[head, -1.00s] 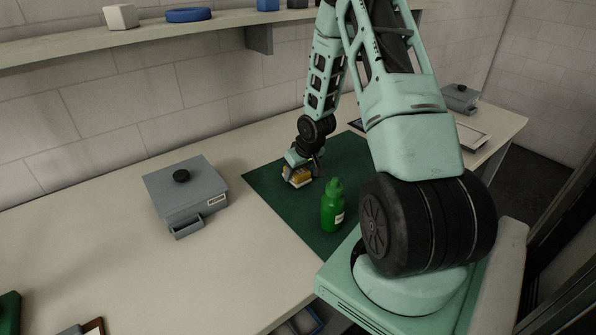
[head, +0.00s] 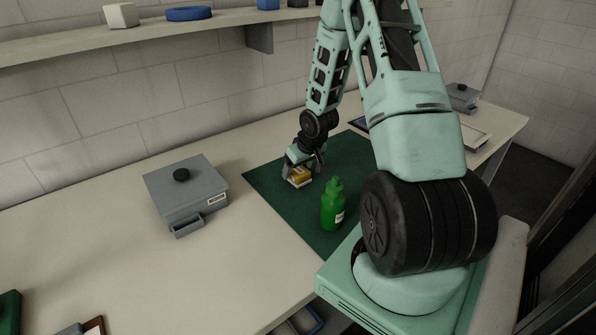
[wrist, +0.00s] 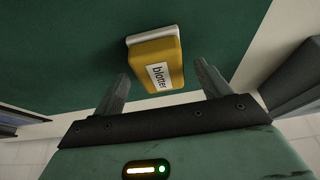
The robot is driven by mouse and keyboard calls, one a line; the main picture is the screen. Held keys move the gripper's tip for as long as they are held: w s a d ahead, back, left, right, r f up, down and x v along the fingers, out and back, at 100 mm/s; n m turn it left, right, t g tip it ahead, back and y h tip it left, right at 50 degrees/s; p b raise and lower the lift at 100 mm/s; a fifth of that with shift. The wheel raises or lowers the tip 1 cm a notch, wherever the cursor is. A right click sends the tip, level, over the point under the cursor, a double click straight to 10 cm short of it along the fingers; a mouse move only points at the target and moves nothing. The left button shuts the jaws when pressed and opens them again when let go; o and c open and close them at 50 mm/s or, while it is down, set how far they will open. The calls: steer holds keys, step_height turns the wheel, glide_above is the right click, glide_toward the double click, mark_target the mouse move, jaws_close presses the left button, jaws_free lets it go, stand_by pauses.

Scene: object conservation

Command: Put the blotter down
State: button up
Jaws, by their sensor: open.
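The blotter (head: 299,174) is a yellow block with a white base, resting on the dark green mat (head: 262,186) in the head view. In the wrist view the blotter (wrist: 156,60) shows its label reading "blotter". My gripper (head: 303,163) is just above and behind it in the head view. In the wrist view my gripper (wrist: 160,85) has its two fingers spread apart, with the near end of the blotter between or just beyond the fingertips. I see no finger pressed against the blotter.
A green bottle (head: 333,205) stands on the mat in front of the blotter. A grey box (head: 186,190) with a black knob and small open drawer stands on the table to the left. The mat's left part and the table between are clear.

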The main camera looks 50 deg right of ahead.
steer(key=p+v, duration=0.1)
steer(key=v, duration=0.9)
steer(key=s+a+r+n+g+y, duration=0.1)
steer(key=a+r+n, duration=0.25)
steer(key=a, duration=1.05)
steer(key=a+r+n+g, duration=0.15)
steer(key=a+r, duration=0.25)
steer(key=a, duration=1)
steer(key=s+a+r+n+g, duration=0.1)
steer(key=s+a+r+n, duration=0.1)
steer(key=s+a, duration=0.5)
steer(key=s+a+r+n, duration=0.2)
steer(key=s+a+n, duration=0.1)
steer(key=s+a, duration=0.5)
steer(key=s, duration=0.2)
steer(key=shift+s+g+y, duration=0.3)
steer(key=shift+s+g, duration=0.05)
steer(key=shift+a, duration=0.1)
